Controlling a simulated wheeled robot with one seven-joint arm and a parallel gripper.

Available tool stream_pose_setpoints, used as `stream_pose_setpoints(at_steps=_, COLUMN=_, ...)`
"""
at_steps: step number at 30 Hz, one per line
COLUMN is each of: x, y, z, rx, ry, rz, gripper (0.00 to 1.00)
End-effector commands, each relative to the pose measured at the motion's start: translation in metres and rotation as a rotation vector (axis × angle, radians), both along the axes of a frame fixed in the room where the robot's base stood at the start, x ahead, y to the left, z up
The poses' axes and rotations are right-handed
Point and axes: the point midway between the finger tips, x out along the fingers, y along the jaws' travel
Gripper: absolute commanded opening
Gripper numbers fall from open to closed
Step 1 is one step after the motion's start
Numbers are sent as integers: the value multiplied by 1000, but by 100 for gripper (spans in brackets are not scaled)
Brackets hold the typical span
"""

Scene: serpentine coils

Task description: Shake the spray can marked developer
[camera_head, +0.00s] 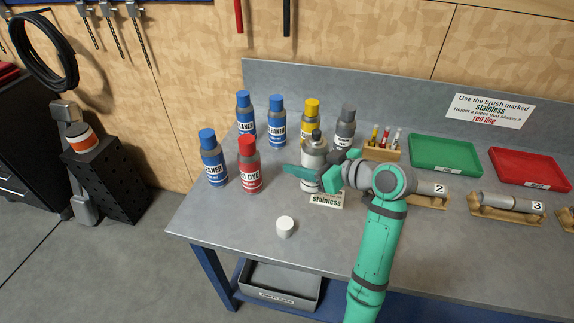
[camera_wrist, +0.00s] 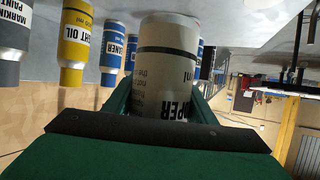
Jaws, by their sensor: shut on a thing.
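My gripper (camera_head: 318,176) is shut around the body of a pale grey-white spray can (camera_head: 314,153). The can looks about upright in the head view, with a dark top and no cap on it. In the wrist view the can (camera_wrist: 168,65) fills the middle between the green fingers, and its label shows letters ending in "PER"; the rest of the word is hidden. I cannot tell whether its base touches the bench. A loose white cap (camera_head: 285,227) sits on the bench in front of it.
A red dye can (camera_head: 249,168), several blue cleaner cans (camera_head: 213,160), a yellow light oil can (camera_head: 311,116) and a grey marking paint can (camera_head: 345,128) stand close by. Green (camera_head: 444,155) and red (camera_head: 530,168) trays lie right. The front-left bench is mostly clear.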

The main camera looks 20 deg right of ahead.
Motion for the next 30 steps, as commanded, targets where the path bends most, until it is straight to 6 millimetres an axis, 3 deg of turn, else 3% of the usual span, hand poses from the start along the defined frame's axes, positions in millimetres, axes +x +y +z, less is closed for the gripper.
stream_pose_setpoints(at_steps=6, x=-34, y=-22, z=20, rx=-1, ry=-4, rz=-1, gripper=16)
stream_pose_setpoints(at_steps=12, x=-50, y=-31, z=29, rx=-1, ry=-4, rz=0, gripper=16)
stream_pose_setpoints(at_steps=30, x=-54, y=-33, z=96, rx=-1, ry=-3, rz=2, gripper=16)
